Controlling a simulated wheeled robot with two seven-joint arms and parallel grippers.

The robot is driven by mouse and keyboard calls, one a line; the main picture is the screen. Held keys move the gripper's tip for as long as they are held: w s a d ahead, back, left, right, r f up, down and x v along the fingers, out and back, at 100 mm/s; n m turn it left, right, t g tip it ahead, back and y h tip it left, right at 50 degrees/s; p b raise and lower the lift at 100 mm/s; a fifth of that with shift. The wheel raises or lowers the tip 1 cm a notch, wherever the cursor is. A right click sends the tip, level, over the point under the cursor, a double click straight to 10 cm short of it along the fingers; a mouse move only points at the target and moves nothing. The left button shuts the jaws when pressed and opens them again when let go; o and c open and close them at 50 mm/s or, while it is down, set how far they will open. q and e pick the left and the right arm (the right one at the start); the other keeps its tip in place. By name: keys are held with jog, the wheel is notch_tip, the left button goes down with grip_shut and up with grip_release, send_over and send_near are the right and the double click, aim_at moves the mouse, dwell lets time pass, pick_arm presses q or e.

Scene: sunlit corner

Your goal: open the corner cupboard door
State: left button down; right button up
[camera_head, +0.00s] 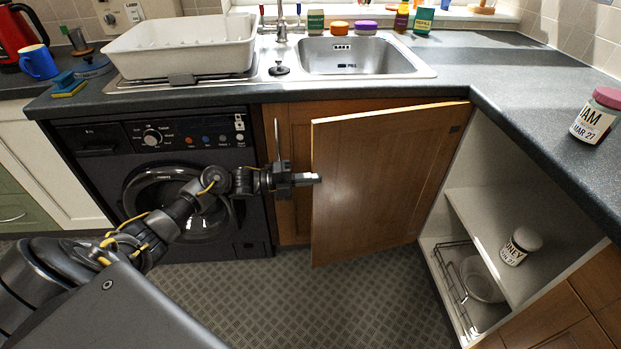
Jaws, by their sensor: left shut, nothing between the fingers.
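The corner cupboard door (375,175) is wooden and stands swung open, its free edge toward the middle of the view. The corner cupboard (480,205) shows its pale interior and shelf to the right of the door. My left gripper (318,178) is shut and empty, with its fingertips at the door's free edge. I cannot tell whether they touch it. No handle shows on the visible door face. My right gripper is not in view.
A jar (521,246) and a bowl (481,279) with a wire rack (455,285) are inside the cupboard. A black washing machine (165,185) stands left of the door. A jam jar (597,116) sits on the worktop (530,90). The patterned floor (340,310) in front is clear.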

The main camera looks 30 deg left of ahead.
pick_arm(q)
jog(key=s+d+v, duration=0.1)
jog(key=v, duration=0.8)
jog(key=shift+s, duration=0.3)
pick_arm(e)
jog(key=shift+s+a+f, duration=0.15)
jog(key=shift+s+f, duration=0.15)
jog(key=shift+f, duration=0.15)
